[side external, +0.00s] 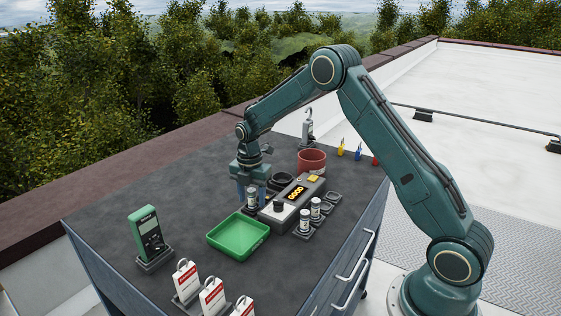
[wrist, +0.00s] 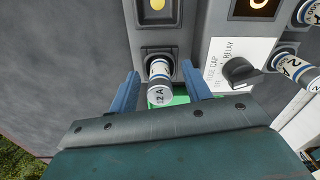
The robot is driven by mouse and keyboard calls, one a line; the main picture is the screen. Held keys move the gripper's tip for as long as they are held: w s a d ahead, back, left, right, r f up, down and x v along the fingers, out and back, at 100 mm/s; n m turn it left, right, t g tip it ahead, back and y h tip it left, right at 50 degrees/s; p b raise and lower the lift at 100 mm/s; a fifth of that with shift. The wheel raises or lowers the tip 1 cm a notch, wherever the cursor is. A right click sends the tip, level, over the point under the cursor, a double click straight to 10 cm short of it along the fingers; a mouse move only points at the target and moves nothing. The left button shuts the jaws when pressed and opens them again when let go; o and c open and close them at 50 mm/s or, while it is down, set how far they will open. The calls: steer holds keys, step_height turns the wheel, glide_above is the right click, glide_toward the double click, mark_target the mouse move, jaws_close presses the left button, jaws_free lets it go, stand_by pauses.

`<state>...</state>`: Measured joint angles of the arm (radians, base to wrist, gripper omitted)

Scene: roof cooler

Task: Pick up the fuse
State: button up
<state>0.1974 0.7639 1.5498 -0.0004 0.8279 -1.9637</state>
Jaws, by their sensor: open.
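A white and grey fuse (side external: 251,196) marked 12 A stands in a dark square socket beside the tester (side external: 308,190). In the wrist view the fuse (wrist: 160,82) is seen from above, leaning toward the camera in the picture. My gripper (side external: 251,201) is open over the socket, pointing down. In the wrist view its two blue fingers (wrist: 160,76) are on either side of the fuse, with a gap showing on each side. The tester's display reads GOOD in the side view.
The green tray (side external: 215,242) lies close in front of the socket. Several more fuses (side external: 316,208) stand in holders right of the tester. A red cup (side external: 312,155) stands behind. A green meter (side external: 149,231) and red-white tags (side external: 212,297) are at left and front.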

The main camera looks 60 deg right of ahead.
mark_target(251, 189)
steer(key=shift+c, duration=0.2)
jaws_close()
steer(key=shift+r, duration=0.1)
step_height(251, 189, up, 20)
stand_by(0.9)
stand_by(0.5)
